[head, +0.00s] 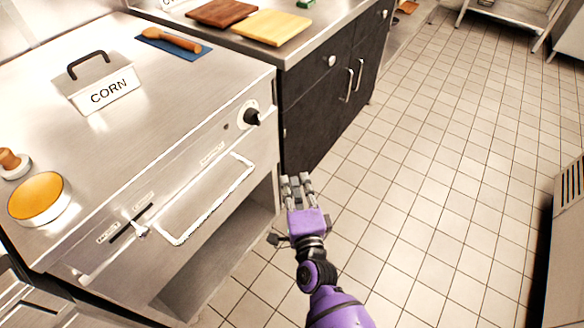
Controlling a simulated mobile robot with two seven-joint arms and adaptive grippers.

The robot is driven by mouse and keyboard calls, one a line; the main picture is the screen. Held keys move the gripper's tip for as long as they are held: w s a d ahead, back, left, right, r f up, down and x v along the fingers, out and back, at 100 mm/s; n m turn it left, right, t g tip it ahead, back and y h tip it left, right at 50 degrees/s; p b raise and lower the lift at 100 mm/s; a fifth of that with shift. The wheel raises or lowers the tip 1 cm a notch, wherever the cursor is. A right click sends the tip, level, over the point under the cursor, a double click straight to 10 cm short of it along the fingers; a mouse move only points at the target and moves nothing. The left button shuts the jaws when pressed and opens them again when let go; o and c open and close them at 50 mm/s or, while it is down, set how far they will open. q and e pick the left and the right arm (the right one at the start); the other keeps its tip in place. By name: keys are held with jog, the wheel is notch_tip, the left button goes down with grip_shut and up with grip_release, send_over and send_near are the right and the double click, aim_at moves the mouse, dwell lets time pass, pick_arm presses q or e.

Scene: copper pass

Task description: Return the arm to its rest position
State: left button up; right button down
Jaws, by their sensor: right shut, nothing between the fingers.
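My right gripper (297,184) is in the lower middle of the head view, at the end of my purple arm. It is shut and empty. It hangs over the tiled floor, just right of the steel counter's front and apart from any object on the counter. My left gripper is not in view.
Two cutting boards lie on the dark cabinet (320,108). The tiled floor (450,140) to the right is clear.

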jog(key=s+d+f+n+g+h, duration=0.1)
jog(key=s+d+f+n+g, duration=0.4)
jog(key=s, duration=0.9)
jog(key=s+d+f+n+g, duration=0.2)
jog(key=s+d+f+n, duration=0.3)
jog(key=s, duration=1)
jog(key=s+d+f+n+g+h, duration=0.1)
jog(key=s+d+f+n+g, duration=0.45)
jog(key=s, duration=0.85)
pick_arm(q)
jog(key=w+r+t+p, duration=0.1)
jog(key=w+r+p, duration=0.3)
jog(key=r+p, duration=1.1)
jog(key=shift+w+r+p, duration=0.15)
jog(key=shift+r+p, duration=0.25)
jog(key=shift+p, duration=0.4)
pick_arm(e)
jog(key=w+r+t, duration=0.1)
jog(key=w+r, duration=0.1)
jog(key=r, duration=0.6)
jog(key=w+r+n+t, duration=0.1)
jog(key=w+r+t, duration=0.1)
jog(key=r, duration=0.7)
jog(key=shift+w+d, duration=0.15)
jog(key=shift+w, duration=0.55)
